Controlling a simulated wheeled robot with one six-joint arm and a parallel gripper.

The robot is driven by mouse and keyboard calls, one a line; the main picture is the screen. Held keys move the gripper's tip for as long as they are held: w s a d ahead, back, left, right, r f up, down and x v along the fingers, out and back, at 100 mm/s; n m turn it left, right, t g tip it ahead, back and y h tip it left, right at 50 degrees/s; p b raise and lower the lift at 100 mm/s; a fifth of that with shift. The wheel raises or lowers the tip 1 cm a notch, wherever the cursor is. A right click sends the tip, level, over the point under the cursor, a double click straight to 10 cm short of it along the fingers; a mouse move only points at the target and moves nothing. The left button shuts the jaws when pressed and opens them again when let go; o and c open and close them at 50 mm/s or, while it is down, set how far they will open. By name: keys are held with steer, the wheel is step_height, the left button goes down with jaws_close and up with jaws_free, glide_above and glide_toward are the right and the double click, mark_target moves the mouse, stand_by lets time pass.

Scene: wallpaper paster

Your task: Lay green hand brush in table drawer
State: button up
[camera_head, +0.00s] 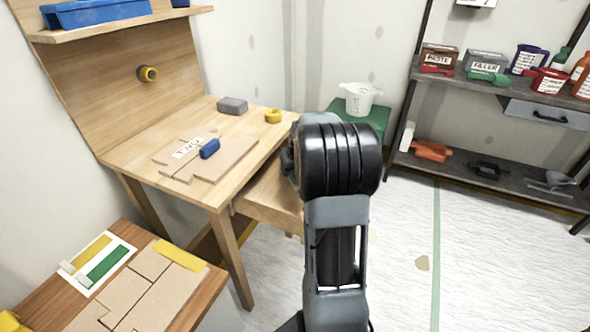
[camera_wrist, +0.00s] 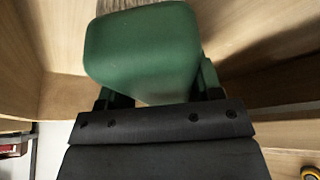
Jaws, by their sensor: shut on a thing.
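The green hand brush (camera_wrist: 143,50) fills the middle of the wrist view, with a strip of greyish bristles showing at the top edge. My gripper (camera_wrist: 157,88) is shut on it, one dark finger on each side. Pale wooden walls of the table drawer (camera_wrist: 55,95) show on both sides of the brush. In the head view the drawer (camera_head: 268,202) is pulled out from the wooden table (camera_head: 236,168). My arm hides most of the brush and gripper there. I cannot tell whether the brush touches the drawer floor.
The tabletop holds boards, a blue roller (camera_head: 209,148), a grey block (camera_head: 233,105) and a yellow tape roll (camera_head: 273,116). A green box (camera_head: 372,119) with a white bucket (camera_head: 360,97) stands behind. A shelf rack (camera_head: 480,87) stands right. Open floor lies right of my arm.

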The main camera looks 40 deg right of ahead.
steer(key=shift+f, duration=0.15)
steer(key=o, duration=0.9)
steer(key=shift+o, duration=0.2)
